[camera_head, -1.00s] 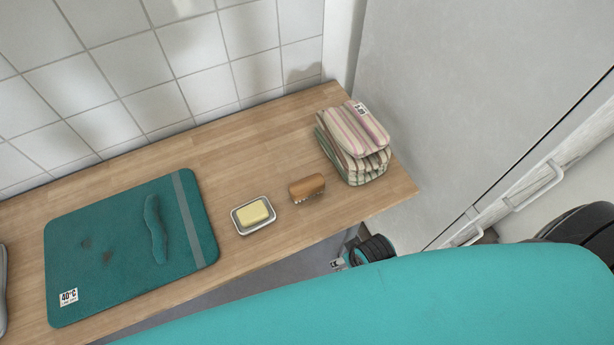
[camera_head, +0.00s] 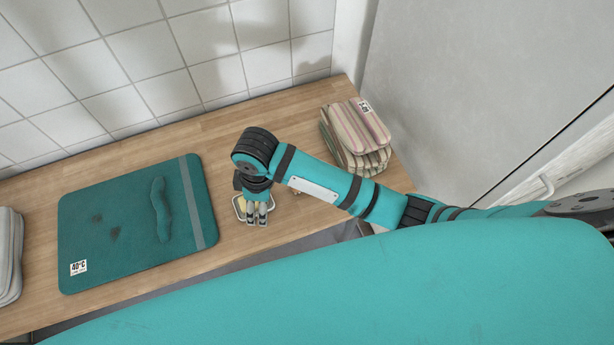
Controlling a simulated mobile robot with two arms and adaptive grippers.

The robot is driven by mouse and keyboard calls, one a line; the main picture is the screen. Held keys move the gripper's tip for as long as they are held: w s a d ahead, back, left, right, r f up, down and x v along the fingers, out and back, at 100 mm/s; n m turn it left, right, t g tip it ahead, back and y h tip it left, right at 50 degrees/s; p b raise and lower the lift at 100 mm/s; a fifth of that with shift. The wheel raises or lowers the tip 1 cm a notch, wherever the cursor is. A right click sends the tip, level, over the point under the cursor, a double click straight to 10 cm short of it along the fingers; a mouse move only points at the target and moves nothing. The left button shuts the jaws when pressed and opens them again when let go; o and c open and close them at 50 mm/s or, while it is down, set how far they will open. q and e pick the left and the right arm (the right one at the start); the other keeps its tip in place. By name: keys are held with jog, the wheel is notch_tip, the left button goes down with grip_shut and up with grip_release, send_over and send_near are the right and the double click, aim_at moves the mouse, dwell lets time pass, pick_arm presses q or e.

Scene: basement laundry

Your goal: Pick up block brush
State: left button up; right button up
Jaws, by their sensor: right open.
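The block brush (camera_head: 297,193), a brown wooden block with bristles in the earlier frame, is almost wholly hidden behind my right forearm on the wooden worktop. Only a small bit of it seems to show at the arm's lower edge. My right gripper (camera_head: 257,220) is open and points down over the soap dish (camera_head: 239,205), to the left of the brush. The gripper covers most of the dish and its yellow soap. I cannot tell whether the fingers touch the dish. My left gripper is out of view.
Folded striped cloths (camera_head: 355,135) stand at the right end of the worktop (camera_head: 265,115). Another folded stack (camera_head: 8,258) is at the left edge. Tiled wall runs behind.

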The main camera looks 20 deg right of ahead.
jog(key=w+d+r+n+h, duration=0.5)
jog(key=w+d+r+h, duration=0.1)
jog(key=r, duration=0.1)
jog(key=b+x, duration=0.3)
jog(key=x, duration=0.5)
jog(key=shift+b, duration=0.35)
jog(key=p+x, duration=0.1)
jog(key=x, duration=0.2)
jog(key=shift+w+d, duration=0.15)
jog(key=shift+d, duration=0.05)
jog(key=x, duration=0.5)
jog(key=shift+w+d+f+p, duration=0.1)
jog(key=shift+w+d+p, duration=0.2)
jog(key=shift+d+p, duration=0.1)
jog(key=shift+f, duration=0.2)
grip_shut()
jog(key=shift+r, duration=0.15)
